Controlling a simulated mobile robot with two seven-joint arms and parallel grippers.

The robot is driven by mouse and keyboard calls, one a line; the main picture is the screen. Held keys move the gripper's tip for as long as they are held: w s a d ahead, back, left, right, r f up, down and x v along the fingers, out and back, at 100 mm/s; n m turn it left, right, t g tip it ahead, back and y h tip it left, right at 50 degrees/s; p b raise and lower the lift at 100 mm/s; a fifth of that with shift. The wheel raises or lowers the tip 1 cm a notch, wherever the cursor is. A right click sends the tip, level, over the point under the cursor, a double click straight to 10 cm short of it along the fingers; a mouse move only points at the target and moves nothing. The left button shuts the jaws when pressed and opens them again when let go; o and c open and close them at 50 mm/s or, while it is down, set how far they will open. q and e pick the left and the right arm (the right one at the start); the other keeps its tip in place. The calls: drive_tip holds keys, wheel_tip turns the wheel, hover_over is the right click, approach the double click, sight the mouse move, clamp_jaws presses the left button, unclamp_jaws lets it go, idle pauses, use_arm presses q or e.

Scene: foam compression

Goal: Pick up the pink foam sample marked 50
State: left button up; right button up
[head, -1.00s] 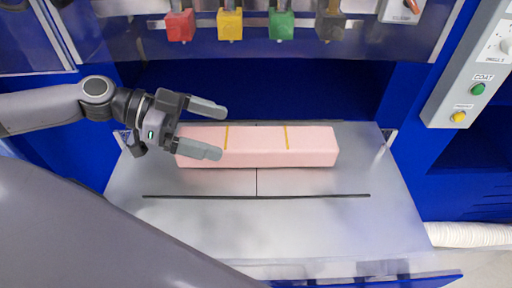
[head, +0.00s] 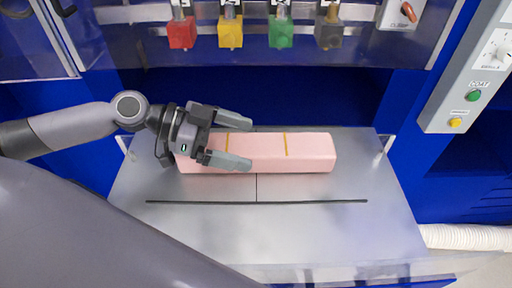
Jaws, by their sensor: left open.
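A long pink foam block (head: 305,153) lies flat on the grey metal plate (head: 300,228), with two thin yellow bands across it. No number mark can be read on it. My left gripper (head: 240,141) is open over the block's left part, its two fingers pointing right. One finger shows near the block's far edge and the other over its near part. I cannot tell whether the fingers touch the foam. My right gripper is not in view.
Red (head: 181,34), yellow (head: 230,33), green (head: 280,33) and dark (head: 328,34) blocks hang above the back. A control panel (head: 476,75) with buttons stands at the right. The plate's front is clear. Blue walls flank it.

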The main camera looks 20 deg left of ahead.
use_arm(q)
drive_tip(key=shift+c, duration=0.3)
drive_tip(key=c, duration=0.9)
drive_tip(key=shift+c, duration=0.5)
drive_tip(key=shift+r, duration=0.1)
